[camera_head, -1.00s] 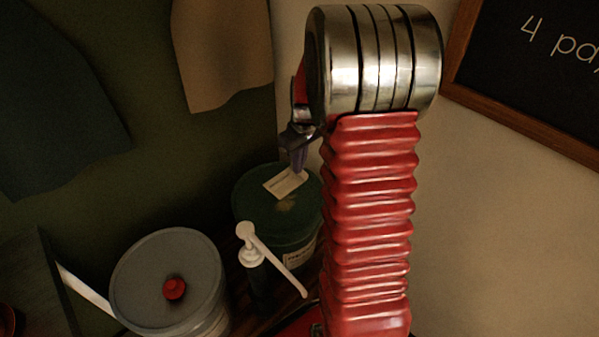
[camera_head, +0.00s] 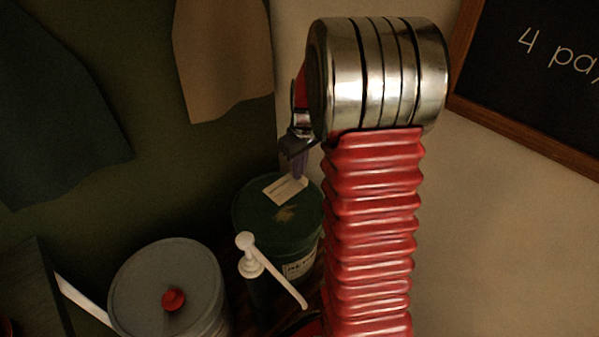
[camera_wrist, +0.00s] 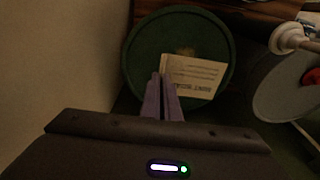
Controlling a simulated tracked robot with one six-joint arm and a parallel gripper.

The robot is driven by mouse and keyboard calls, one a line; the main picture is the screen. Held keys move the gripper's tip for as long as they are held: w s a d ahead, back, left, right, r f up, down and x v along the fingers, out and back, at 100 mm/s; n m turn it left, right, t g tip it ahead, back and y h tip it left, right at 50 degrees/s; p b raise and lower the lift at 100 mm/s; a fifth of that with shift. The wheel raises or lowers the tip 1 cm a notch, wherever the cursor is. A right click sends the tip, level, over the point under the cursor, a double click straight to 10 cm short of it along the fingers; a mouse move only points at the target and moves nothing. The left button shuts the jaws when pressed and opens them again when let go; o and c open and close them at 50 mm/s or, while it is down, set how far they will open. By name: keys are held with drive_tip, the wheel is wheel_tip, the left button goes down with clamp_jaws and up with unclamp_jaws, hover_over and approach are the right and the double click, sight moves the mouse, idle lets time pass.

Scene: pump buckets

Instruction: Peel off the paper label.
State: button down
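The paper label (camera_head: 284,191) is a cream sheet with lines of print, over the dark green lid of the bucket (camera_head: 248,213). In the wrist view the label (camera_wrist: 198,74) slants across the lid (camera_wrist: 140,50), its left edge at my fingertips. A pale tan patch (camera_head: 286,214) shows on the lid beside the label. My gripper (camera_head: 299,176) points down at the label's far edge. In the wrist view its purple fingers (camera_wrist: 162,77) are close together with the label's edge between them. The label looks slightly raised, but the gap under it is hard to judge.
A dark bottle with a white pump (camera_head: 250,262) stands in front of the green bucket. A grey-lidded bucket with a red knob (camera_head: 173,299) is at lower left. A wall is close on the right, with a chalkboard (camera_head: 540,80). Cloths hang behind.

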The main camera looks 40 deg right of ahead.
drive_tip(key=shift+r, duration=2.2)
